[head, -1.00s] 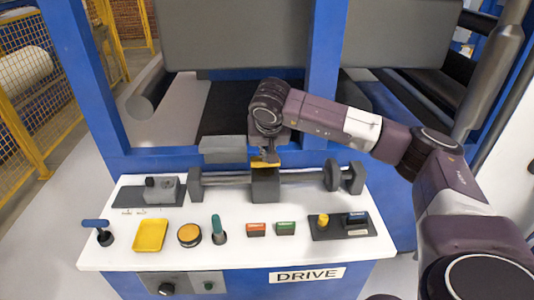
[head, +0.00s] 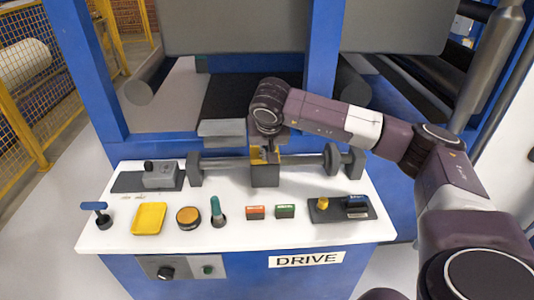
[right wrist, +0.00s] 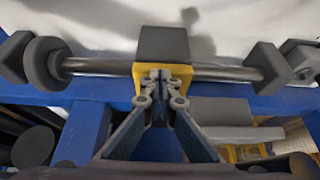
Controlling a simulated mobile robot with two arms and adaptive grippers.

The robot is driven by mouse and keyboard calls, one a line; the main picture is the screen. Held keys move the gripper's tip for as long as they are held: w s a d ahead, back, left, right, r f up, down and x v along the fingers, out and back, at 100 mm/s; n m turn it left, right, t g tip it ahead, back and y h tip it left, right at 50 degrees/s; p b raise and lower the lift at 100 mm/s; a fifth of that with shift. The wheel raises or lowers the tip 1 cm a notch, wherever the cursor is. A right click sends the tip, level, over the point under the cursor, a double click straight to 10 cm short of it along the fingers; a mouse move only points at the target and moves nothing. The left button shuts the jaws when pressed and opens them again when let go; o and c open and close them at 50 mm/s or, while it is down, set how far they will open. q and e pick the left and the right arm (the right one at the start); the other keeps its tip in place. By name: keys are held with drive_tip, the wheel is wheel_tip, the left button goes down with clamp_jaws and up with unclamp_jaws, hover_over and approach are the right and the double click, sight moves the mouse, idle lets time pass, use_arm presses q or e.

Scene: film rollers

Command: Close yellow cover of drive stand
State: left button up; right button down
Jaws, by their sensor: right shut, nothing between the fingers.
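The drive stand is a white-topped blue console (head: 120,240) with a "DRIVE" label (head: 306,259) on its front. A metal rod (head: 228,162) runs along its back through a dark grey block (head: 265,176). The yellow cover (head: 257,157) shows at the back of this block, partly hidden by my right gripper. In the right wrist view, yellow (right wrist: 206,71) shows behind and beside the grey block (right wrist: 178,44). My right gripper (head: 270,153) is shut and empty, its fingertips (right wrist: 165,88) at the yellow part. I cannot tell whether they touch. My left gripper is out of view.
The console top holds a blue-handled lever (head: 94,206), a yellow square (head: 149,218), an orange button (head: 188,217), a green lever (head: 217,211) and red and green buttons. Grey discs (head: 331,159) sit on the rod. Blue posts (head: 321,70) and rollers stand behind.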

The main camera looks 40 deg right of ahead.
drive_tip(key=v, duration=1.2)
